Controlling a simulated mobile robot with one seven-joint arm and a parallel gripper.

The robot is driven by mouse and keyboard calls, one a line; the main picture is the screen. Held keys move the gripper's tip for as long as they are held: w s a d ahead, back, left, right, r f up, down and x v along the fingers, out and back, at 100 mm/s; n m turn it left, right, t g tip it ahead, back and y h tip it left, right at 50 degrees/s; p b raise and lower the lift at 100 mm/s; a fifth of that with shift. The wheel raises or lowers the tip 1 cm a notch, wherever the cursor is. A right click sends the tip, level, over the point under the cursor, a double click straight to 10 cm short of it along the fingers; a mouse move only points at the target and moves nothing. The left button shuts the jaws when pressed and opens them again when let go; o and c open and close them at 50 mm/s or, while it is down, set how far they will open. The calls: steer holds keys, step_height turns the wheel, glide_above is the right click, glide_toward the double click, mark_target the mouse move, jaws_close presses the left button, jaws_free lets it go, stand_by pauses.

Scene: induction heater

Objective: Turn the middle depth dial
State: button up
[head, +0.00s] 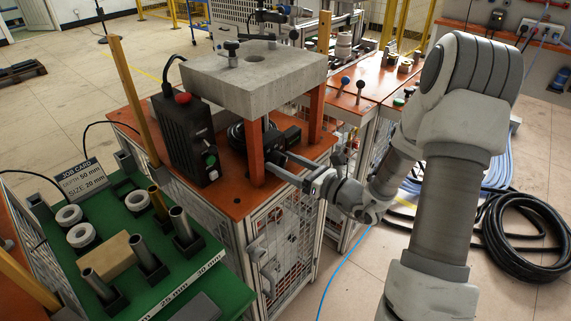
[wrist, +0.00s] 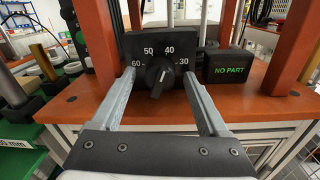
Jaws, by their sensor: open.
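The depth dial (wrist: 159,77) is a round black knob on a black panel marked 60, 50, 40 and 30, seen in the wrist view. Its grip ridge is tilted a little from vertical, with a pale mark near its upper end, roughly towards 40. My gripper (wrist: 158,74) is open, with one grey finger on each side of the knob. I see gaps between the fingers and the knob, and nothing is held. In the head view my gripper (head: 274,160) reaches under the stone-topped stand from the right, and the dial face is hidden.
Orange posts (head: 257,150) of the stand rise close to my gripper. A black box reading NO PART (wrist: 229,66) sits right of the dial. A black control box (head: 186,135) stands left. A job card (head: 82,178) reads depth 50 mm, size 20 mm.

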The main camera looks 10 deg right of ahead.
jaws_close()
stand_by(0.3)
steer(key=n+b, duration=0.4)
steer(key=n, duration=0.1)
steer(key=shift+f+n+b, duration=0.2)
steer(key=shift+n+b, duration=0.1)
steer(key=shift+b, duration=0.1)
steer(key=n+b, duration=0.2)
steer(key=b, duration=0.1)
steer(key=shift+n, duration=0.4)
steer(key=shift+r+n+b, duration=0.15)
steer(key=shift+n+b, duration=0.65)
steer(key=shift+b, duration=0.05)
